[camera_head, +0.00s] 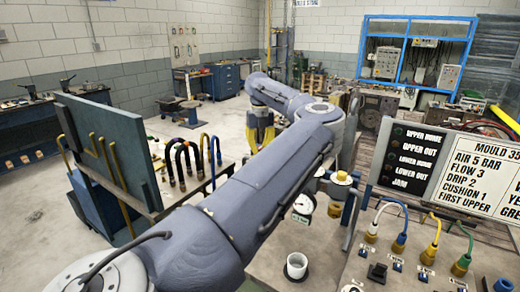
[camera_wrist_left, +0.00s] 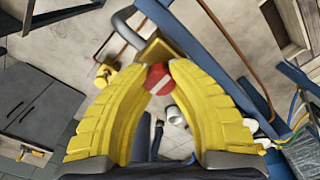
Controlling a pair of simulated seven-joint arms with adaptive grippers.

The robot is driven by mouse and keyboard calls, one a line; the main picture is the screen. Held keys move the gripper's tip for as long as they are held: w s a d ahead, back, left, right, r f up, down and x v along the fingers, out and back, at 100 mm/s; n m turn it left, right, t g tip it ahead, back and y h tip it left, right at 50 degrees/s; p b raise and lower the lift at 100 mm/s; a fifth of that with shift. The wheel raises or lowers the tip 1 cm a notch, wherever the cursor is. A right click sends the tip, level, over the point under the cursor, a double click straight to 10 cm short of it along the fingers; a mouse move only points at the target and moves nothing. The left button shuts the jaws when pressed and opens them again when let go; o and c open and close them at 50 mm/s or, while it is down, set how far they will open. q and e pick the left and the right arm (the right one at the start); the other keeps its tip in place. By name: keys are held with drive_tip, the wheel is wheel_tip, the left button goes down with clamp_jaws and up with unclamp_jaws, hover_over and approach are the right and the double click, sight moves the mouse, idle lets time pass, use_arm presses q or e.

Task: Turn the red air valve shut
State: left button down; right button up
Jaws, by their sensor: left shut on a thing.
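The red air valve (camera_wrist_left: 158,80) shows in the left wrist view as a small red knob with a pale stripe. My left gripper (camera_wrist_left: 158,70) has its two yellow fingers closed at the tips on either side of the red knob. A yellow block with a grey curved bar (camera_wrist_left: 124,32) is right behind the knob. In the head view my left gripper (camera_head: 260,133) is at the far end of my grey arm, partly hidden by it. I cannot make out the red valve in that view. My right gripper is not in view.
A sign board (camera_head: 488,178) and lamp panel (camera_head: 409,160) stand at the right above a bench with coloured hoses (camera_head: 435,240). A pressure gauge (camera_head: 304,204) and white cup (camera_head: 296,265) are nearer. A grey-green panel (camera_head: 105,145) and hooked hoses (camera_head: 187,160) are left.

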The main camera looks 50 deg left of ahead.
sight(260, 148)
use_arm(q)
drive_tip(key=shift+m, duration=0.4)
drive_tip(key=c, duration=1)
unclamp_jaws()
drive_tip(key=shift+c, duration=0.2)
wheel_tip(260, 148, up, 12)
